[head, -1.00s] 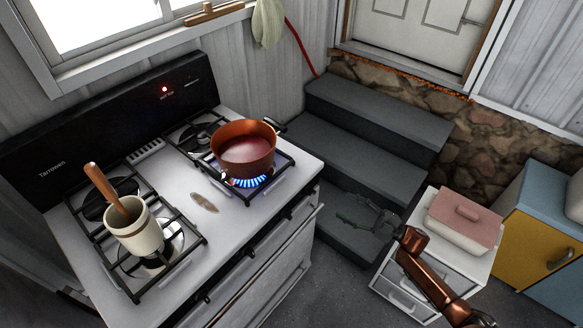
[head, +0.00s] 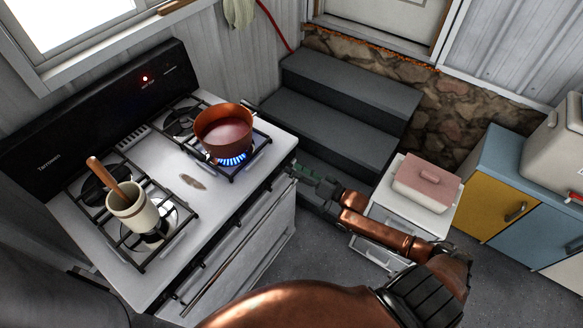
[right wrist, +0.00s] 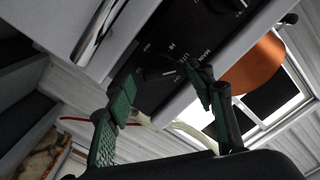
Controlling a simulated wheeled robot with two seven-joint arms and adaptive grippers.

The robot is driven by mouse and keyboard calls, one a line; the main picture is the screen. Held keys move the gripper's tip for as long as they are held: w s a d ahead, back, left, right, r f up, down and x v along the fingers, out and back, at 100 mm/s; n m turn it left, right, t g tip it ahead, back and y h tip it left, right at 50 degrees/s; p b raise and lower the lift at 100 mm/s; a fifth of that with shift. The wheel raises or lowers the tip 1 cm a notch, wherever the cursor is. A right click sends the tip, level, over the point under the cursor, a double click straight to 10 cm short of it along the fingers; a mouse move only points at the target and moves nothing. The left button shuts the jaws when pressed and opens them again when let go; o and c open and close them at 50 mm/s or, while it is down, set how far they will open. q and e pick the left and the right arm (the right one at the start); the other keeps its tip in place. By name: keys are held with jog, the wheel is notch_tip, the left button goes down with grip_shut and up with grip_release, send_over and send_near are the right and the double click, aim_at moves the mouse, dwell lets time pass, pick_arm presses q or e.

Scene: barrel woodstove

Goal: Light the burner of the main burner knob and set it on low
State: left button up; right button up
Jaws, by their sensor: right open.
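In the head view the right gripper (head: 308,178) is low beside the stove's front right corner. My left gripper is not in view.
A second knob (right wrist: 230,4) is on the same panel. An oven handle (right wrist: 98,28) runs along the front. A white crock (head: 130,212) with a wooden tool stands on the left burner. Dark steps (head: 340,105) and a small drawer unit (head: 405,208) with a pink-lidded dish (head: 428,185) stand right.

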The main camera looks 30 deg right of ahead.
jog(key=shift+x, duration=1)
jog(key=c, duration=1.2)
